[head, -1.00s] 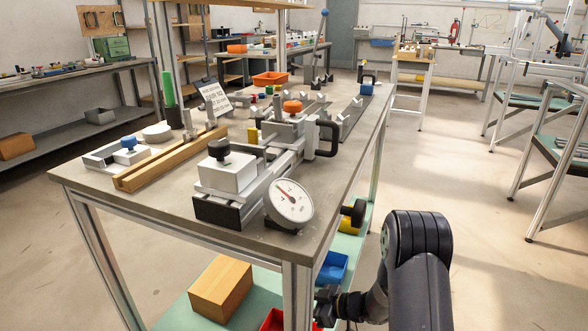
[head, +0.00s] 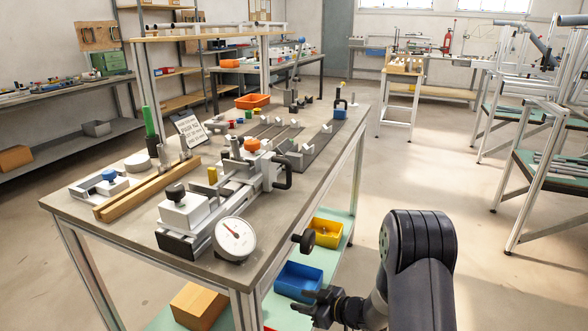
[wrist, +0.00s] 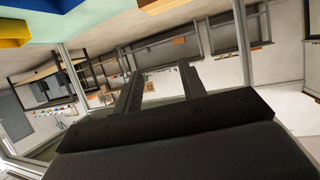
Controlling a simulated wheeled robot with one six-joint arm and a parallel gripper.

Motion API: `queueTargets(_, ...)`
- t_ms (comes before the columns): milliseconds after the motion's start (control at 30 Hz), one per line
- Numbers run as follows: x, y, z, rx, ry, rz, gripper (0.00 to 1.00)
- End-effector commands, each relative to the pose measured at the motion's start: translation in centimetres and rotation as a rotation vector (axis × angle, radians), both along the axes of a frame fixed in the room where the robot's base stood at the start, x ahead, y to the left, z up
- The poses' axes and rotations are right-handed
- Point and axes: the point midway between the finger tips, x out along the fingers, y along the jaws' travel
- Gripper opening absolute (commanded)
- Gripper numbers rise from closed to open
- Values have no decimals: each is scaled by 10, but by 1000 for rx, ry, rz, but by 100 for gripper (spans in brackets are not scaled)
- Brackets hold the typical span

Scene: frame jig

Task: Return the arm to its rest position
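My arm (head: 418,265) is folded low at the right of the table in the head view. My gripper (head: 314,302) is at the bottom of that view, beside the table's right legs and below the tabletop. In the wrist view its two fingers (wrist: 160,72) stand apart with nothing between them. No object is held.
The workbench (head: 75,208) carries a clamp jig, a dial gauge (head: 234,239) and wooden bars. Its lower shelf, close to my gripper, holds a blue bin (head: 298,281), a yellow bin (head: 325,233) and a wooden block (head: 199,305). Open floor (head: 490,280) lies to the right.

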Motion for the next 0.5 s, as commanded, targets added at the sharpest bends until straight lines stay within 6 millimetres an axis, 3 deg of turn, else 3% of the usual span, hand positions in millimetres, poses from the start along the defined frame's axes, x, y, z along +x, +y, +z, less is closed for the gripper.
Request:
queueTargets(33,0,0,12,0,-1,-13,39)
queueTargets(500,5,-8,71,3,-2,-135,39)
